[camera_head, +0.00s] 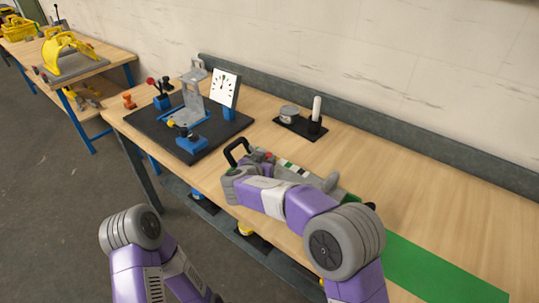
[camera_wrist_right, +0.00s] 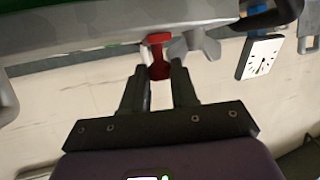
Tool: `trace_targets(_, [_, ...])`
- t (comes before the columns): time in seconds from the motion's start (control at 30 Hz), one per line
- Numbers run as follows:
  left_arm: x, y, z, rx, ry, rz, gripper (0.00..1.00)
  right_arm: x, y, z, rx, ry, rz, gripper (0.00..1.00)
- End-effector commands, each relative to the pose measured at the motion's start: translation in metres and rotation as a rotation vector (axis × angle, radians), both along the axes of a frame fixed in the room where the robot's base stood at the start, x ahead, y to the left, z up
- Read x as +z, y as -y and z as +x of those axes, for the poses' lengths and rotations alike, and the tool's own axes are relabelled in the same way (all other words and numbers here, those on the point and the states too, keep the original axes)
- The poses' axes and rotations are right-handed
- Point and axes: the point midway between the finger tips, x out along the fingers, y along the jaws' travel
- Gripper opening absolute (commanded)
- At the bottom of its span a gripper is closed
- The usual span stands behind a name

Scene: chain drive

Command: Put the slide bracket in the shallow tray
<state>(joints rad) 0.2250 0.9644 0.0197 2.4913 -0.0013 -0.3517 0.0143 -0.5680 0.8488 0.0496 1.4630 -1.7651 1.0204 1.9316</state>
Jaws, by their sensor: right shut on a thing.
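My right gripper (camera_wrist_right: 160,78) is shut on a small red part (camera_wrist_right: 158,57), with a pale grey piece (camera_wrist_right: 198,43) right beside it in the wrist view. I cannot tell whether these belong to the slide bracket. In the head view my right forearm hides most of this spot. A grey tray-like holder with a black handle (camera_head: 237,150) lies behind the arm, and its grey edge shows in the wrist view (camera_wrist_right: 110,28). Whether this is the shallow tray is unclear. A grey upright metal bracket (camera_head: 193,100) stands on a black base plate (camera_head: 150,127). My left gripper is out of view.
A white dial (camera_head: 224,88) and blue clamps (camera_head: 190,141) stand on the black plate. A dark stand (camera_head: 290,126) holds a round metal part and a white cylinder. A green mat (camera_head: 430,270) lies at right. Bare wood (camera_head: 400,170) is free toward the back wall.

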Motion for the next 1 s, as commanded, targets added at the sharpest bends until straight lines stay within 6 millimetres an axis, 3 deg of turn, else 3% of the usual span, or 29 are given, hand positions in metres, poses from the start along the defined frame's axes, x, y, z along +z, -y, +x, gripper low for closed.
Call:
trace_targets(0.13, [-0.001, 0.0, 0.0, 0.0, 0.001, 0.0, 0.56, -0.007, 0.001, 0.001, 0.0, 0.006, -0.003, 0.0])
trace_targets(0.43, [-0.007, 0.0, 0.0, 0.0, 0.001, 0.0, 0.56, -0.046, 0.0, 0.001, 0.0, 0.007, -0.003, 0.0])
trace_targets(0.87, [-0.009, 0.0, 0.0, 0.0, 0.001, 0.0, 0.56, -0.05, 0.001, 0.001, 0.0, 0.01, -0.002, 0.0])
trace_targets(0.9, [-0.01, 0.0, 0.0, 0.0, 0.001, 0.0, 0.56, -0.054, 0.0, 0.0, -0.001, 0.002, 0.001, 0.29])
trace_targets(1.0, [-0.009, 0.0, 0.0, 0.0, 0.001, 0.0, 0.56, -0.054, 0.0, 0.0, -0.001, 0.002, 0.001, 0.45])
